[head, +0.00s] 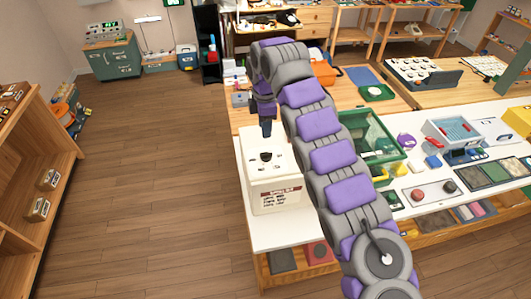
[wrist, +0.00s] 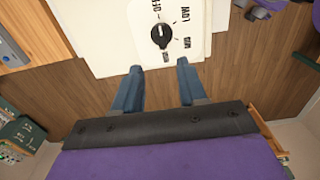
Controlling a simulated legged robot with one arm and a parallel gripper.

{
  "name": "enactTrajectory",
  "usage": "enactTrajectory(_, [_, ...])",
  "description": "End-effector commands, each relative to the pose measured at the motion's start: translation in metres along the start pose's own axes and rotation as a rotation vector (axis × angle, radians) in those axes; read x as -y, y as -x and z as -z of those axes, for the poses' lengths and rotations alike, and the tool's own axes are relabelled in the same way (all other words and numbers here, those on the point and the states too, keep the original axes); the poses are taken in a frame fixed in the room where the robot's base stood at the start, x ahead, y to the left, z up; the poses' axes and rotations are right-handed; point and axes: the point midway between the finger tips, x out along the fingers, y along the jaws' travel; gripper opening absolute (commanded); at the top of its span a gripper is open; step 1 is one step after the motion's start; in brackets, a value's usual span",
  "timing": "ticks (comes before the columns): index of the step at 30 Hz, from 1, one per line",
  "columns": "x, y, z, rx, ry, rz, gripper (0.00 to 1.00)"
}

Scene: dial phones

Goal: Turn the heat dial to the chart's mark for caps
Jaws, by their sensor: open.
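A cream box (head: 259,186) stands on the white table. Its top carries a black heat dial (head: 266,157), also in the wrist view (wrist: 160,35). Around the dial are printed marks; OFF, LOW and MED can be read in the wrist view. The knob has a small white line, but which mark it points to is unclear. A chart (head: 282,198) with a red heading is on the box's front, too small to read. My gripper (wrist: 158,68) is open and empty, above the box and apart from the dial. In the head view my gripper (head: 266,128) hangs just behind the dial.
Wooden shelves (head: 62,150) stand at the left. The floor (head: 150,170) between is clear.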

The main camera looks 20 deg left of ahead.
Motion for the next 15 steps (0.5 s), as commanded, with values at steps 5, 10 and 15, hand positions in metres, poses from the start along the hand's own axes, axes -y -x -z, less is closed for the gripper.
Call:
enactTrajectory(5, [0.002,-0.032,-0.003,0.001,-0.003,0.002,0.41])
enactTrajectory(10, [0.002,-0.054,-0.004,0.002,-0.004,0.002,0.41])
enactTrajectory(15, [0.002,-0.081,-0.003,0.002,-0.004,0.003,0.41])
